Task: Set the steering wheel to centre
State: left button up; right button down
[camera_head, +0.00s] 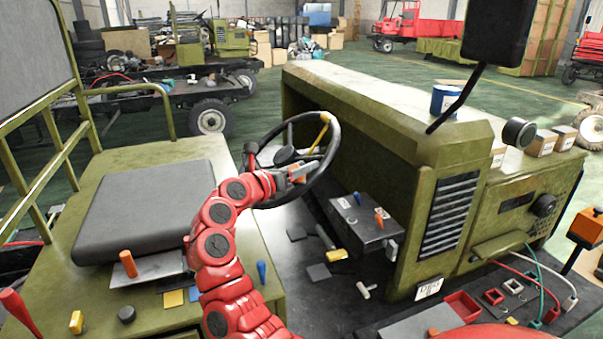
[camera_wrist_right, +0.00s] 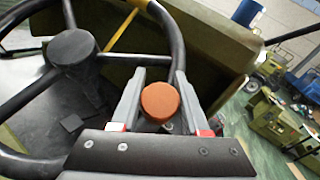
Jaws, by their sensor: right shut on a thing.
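The steering wheel (camera_head: 337,160) has a dark round rim, dark spokes and one yellow spoke that ends in a yellow band (camera_head: 324,117) on the rim's far upper-right part. An orange knob (camera_wrist_right: 160,101) stands on the rim. My right gripper (camera_head: 300,173) is at the wheel, its grey fingers shut on either side of the knob. In the right wrist view the dark hub (camera_wrist_right: 72,48) is left of the gripper, and the yellow spoke (camera_wrist_right: 121,32) runs up from near the hub towards the rim. My left gripper is in neither view.
A grey seat (camera_head: 150,208) is left of the wheel. A green hood (camera_head: 385,120) rises close to its right. A grey box with small levers (camera_head: 357,222) stands below right. A mirror on a dark stalk (camera_head: 460,98) hangs at upper right.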

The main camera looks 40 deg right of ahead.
jog(key=shift+s+d, duration=0.1)
jog(key=shift+c, duration=2.1)
grip_release()
jog(key=shift+f, duration=0.1)
jog(key=shift+a, duration=0.25)
jog(key=shift+a, duration=0.25)
jog(key=s+a+b, duration=0.1)
jog(key=a+b, duration=0.2)
jog(key=a, duration=0.5)
jog(key=s+a+r+b, duration=0.1)
jog(key=a+b, duration=0.2)
jog(key=a, duration=0.5)
jog(key=shift+s+a+r, duration=0.15)
jog(key=shift+s+a, duration=0.1)
jog(key=shift+a, duration=0.05)
